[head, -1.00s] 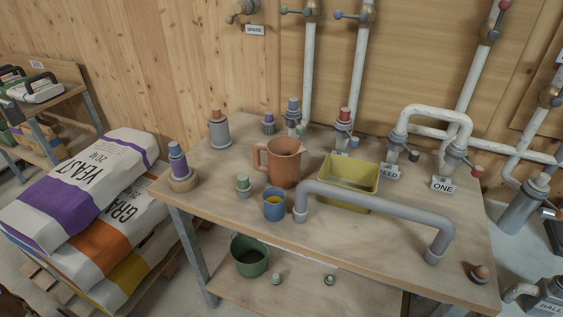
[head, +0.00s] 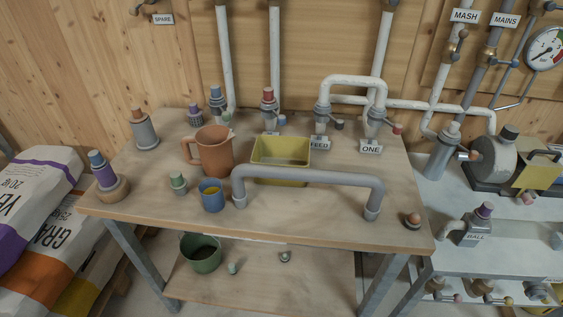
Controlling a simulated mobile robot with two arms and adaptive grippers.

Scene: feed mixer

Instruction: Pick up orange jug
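The orange jug (head: 212,152) stands upright on the wooden table, left of the yellow tub, with its handle on its left side. Neither of my grippers shows in the head view.
The wooden table (head: 310,225) holds a yellow tub (head: 292,152) behind a grey bent pipe (head: 308,176). White pipes rise along the back. A green pot (head: 201,252) is on the lower shelf. Sacks (head: 40,215) lie at left; a metal bench (head: 470,252) stands at right.

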